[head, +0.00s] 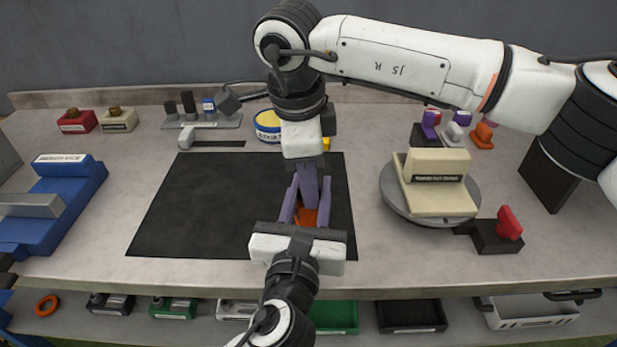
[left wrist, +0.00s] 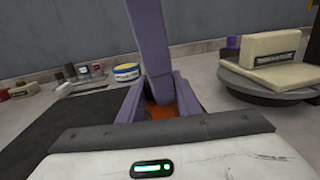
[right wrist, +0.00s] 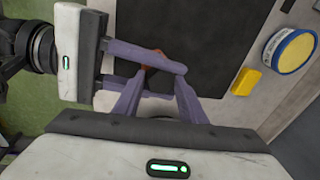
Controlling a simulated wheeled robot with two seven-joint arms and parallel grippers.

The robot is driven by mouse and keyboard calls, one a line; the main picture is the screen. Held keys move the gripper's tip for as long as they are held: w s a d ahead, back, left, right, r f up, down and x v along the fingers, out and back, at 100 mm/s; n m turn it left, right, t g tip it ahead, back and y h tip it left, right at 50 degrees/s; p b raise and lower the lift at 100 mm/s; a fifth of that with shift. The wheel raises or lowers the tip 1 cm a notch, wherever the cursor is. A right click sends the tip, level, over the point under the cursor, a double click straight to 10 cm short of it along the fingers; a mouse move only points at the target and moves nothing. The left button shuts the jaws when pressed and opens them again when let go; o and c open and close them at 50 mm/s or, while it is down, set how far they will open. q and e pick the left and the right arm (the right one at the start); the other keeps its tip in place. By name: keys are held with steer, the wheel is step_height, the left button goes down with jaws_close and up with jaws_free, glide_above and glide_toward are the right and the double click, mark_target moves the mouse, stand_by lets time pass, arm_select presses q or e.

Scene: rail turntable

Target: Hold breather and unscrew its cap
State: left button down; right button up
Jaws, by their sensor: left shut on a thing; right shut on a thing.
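An orange part (head: 306,217), which I take for the breather, shows above the black mat, between the purple fingers of my left gripper (head: 304,205). That gripper is shut on it from the near side. The orange also shows in the left wrist view (left wrist: 168,109) and a sliver in the right wrist view (right wrist: 150,67). My right gripper (head: 309,188) comes down from above, its fingertips over the orange part between the left fingers. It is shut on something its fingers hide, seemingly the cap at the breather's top. I cannot make out the cap itself.
The black mat (head: 200,205) is clear on its left. A turntable (head: 398,205) with a beige block (head: 438,190) stands to the right, a red-handled black block (head: 497,235) beside it. A round yellow-blue tin (head: 267,124) is behind; a blue fixture (head: 60,205) is at left.

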steer(key=shift+s, duration=0.2)
steer(key=shift+c, duration=1)
steer(key=n, duration=0.3)
steer(key=shift+d+f+n+y, duration=0.1)
steer(key=shift+d+n+y, duration=0.05)
steer(key=shift+n+y, duration=0.15)
jaws_close()
steer(key=shift+n, duration=1)
steer(key=shift+d, duration=0.1)
